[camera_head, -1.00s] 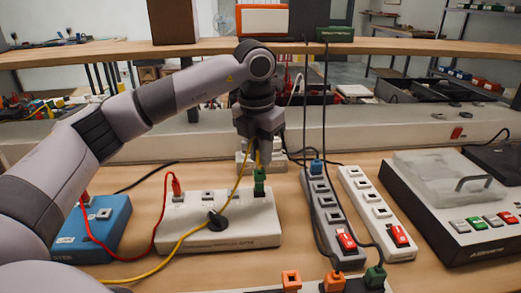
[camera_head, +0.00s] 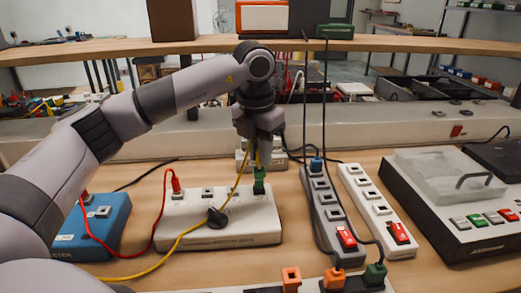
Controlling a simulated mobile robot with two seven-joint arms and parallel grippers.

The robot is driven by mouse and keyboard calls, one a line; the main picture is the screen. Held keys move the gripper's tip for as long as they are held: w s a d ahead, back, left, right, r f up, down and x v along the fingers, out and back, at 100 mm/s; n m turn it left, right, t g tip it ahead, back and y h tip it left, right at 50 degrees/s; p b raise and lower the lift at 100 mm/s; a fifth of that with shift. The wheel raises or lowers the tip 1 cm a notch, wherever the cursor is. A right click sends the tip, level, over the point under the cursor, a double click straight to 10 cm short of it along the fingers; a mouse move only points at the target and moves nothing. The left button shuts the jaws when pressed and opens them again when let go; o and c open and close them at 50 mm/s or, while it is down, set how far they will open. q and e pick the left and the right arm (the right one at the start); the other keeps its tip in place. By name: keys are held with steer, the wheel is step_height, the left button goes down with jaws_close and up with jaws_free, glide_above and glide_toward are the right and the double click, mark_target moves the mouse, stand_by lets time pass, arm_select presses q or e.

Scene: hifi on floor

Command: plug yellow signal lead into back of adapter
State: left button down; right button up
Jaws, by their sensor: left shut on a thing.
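My left gripper (camera_head: 258,160) comes down from above behind the long white socket box (camera_head: 180,232). It is shut on the yellow lead (camera_head: 232,193), with the held end mostly hidden by the fingers. The lead runs down across the white box and off to the lower left. A green plug (camera_head: 259,181) stands in the box's top, just below the fingers in the picture. A smaller pale box (camera_head: 241,160), possibly the adapter, sits behind, partly hidden by the gripper. I cannot tell whether the lead touches it. My right gripper is not in view.
A black plug (camera_head: 216,217) and red lead (camera_head: 176,182) are on the long box. A blue box (camera_head: 107,229) is left; grey (camera_head: 324,206) and white (camera_head: 364,199) power strips are right. Black cables hang near the gripper. A large white device (camera_head: 462,215) stands far right.

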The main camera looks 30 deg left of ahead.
arm_select(q)
steer(key=shift+f, duration=0.45)
stand_by(0.3)
steer(key=shift+f, duration=0.2)
stand_by(2.0)
steer(key=c, duration=1)
jaws_free()
steer(key=r, duration=0.4)
steer(key=s+r, duration=0.1)
steer(key=r, duration=0.2)
step_height(320, 180, up, 5)
steer(key=p, duration=0.4)
steer(key=shift+w+d+p, duration=0.1)
steer(key=shift+p, duration=0.25)
